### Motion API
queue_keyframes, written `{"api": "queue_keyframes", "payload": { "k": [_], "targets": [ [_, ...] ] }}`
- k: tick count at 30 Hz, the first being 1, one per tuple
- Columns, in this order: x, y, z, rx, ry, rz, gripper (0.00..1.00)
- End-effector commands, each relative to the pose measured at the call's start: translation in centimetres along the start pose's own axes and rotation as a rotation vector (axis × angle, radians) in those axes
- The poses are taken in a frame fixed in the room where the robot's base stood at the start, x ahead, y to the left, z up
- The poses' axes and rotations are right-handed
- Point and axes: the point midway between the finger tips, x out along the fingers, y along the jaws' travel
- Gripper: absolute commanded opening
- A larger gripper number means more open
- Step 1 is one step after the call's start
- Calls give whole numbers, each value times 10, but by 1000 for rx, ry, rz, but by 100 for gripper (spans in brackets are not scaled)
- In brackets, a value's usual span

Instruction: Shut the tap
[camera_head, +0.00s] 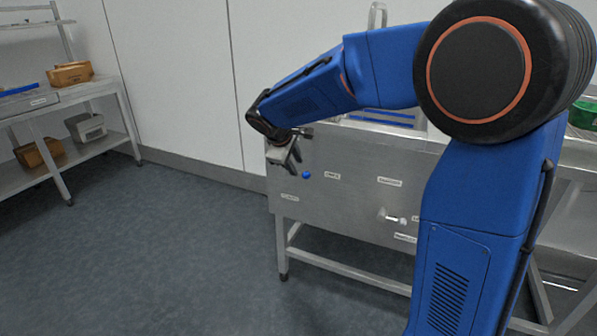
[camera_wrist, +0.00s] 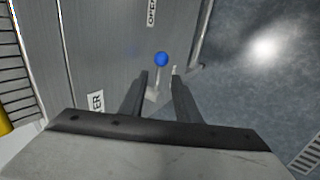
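A tap handle with a round blue knob (camera_head: 306,174) stands out from the front of the steel cabinet (camera_head: 345,205). In the wrist view, the blue knob (camera_wrist: 161,59) shows just beyond my fingertips, with a pale stem below it. My gripper (camera_head: 290,158) is beside the cabinet's left front, close to the knob. In the wrist view, my gripper (camera_wrist: 159,72) is open, with its two dark fingers apart on either side of the stem in the picture. I cannot tell whether either finger touches it. A label beside the handle reads OPEN (camera_wrist: 151,12).
A second, pale handle (camera_head: 392,216) sits lower right on the cabinet front among several labels. A shelf rack (camera_head: 70,100) with brown and grey boxes stands at left. A green bin (camera_head: 583,113) is at far right. The floor between rack and cabinet is clear.

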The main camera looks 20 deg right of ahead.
Motion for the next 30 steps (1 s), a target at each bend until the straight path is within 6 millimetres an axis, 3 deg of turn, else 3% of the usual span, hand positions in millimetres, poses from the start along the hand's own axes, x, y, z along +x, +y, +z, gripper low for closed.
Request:
{"api": "queue_keyframes", "payload": {
  "k": [3,9,22,26,30],
  "targets": [
    [20,0,1,0,-3,-2,30],
    [42,0,0,0,-1,0,30],
    [50,0,0,0,0,0,30],
    [50,0,0,0,0,0,1],
    [50,0,1,0,-2,-1,0]
  ]
}}
